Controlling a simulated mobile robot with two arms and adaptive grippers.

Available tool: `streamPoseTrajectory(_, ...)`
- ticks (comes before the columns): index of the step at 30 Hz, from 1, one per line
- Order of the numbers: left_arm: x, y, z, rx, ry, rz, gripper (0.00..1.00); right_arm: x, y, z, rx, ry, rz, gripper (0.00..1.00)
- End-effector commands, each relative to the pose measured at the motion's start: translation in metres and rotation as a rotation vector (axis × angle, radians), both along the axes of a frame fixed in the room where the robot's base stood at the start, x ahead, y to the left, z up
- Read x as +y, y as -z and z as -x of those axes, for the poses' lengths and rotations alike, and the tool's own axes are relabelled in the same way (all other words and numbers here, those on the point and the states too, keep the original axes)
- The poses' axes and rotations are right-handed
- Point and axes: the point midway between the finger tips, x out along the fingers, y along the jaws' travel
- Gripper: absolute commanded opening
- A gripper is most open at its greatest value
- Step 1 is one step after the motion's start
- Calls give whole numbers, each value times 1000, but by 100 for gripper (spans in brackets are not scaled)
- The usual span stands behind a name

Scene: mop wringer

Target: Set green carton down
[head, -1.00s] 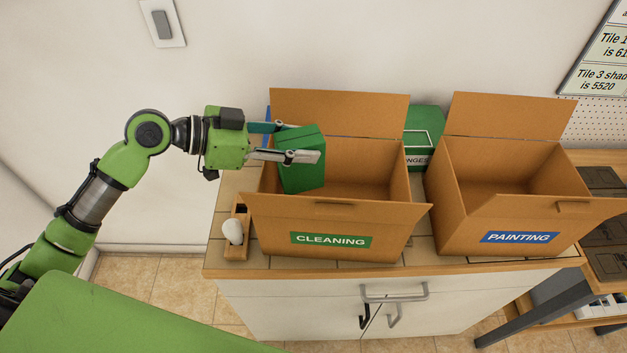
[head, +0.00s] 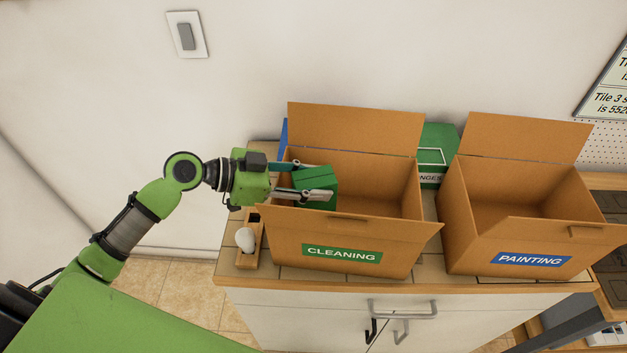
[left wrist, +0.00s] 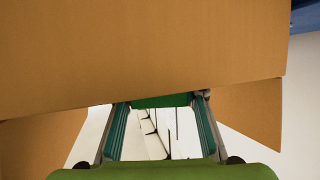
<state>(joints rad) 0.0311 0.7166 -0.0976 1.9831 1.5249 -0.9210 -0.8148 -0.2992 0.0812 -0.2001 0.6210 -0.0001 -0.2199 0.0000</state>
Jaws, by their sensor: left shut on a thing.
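My left gripper (head: 318,181) is shut on the green carton (head: 316,184) and holds it inside the left part of the open cardboard box labelled CLEANING (head: 390,255). The carton's lower part is hidden behind the box's front wall and flap. I cannot tell whether it touches the box floor. In the left wrist view, a strip of the green carton (left wrist: 162,101) shows between the fingers, with cardboard (left wrist: 140,50) filling the upper part. My right gripper is not in view.
An open box labelled PAINTING (head: 480,255) stands to the right on the tiled counter. Another green box (head: 440,138) stands behind, between the two. A small wooden holder with a white bulb (head: 245,240) sits left of the CLEANING box. White cabinet doors are below.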

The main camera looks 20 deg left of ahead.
Motion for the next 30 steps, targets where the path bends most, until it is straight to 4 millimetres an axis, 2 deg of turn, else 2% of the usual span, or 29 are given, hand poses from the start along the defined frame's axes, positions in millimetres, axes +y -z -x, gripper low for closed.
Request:
streamPoseTrajectory(10, 0, 6, 0, -1, 0, 0, 13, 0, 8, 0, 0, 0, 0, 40)
streamPoseTrajectory(11, 0, 6, 0, 0, 0, 0, 40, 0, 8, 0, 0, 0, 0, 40)
streamPoseTrajectory(12, 0, 6, 0, 0, 0, 0, 51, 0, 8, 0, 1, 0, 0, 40)
streamPoseTrajectory(13, 0, 6, 0, 0, 0, 0, 54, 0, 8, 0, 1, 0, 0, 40)
streamPoseTrajectory(23, 0, 6, 0, 0, 0, 0, 54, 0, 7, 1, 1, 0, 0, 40)
streamPoseTrajectory(30, 2, -11, 1, 0, -1, 0, 54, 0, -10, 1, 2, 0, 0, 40)
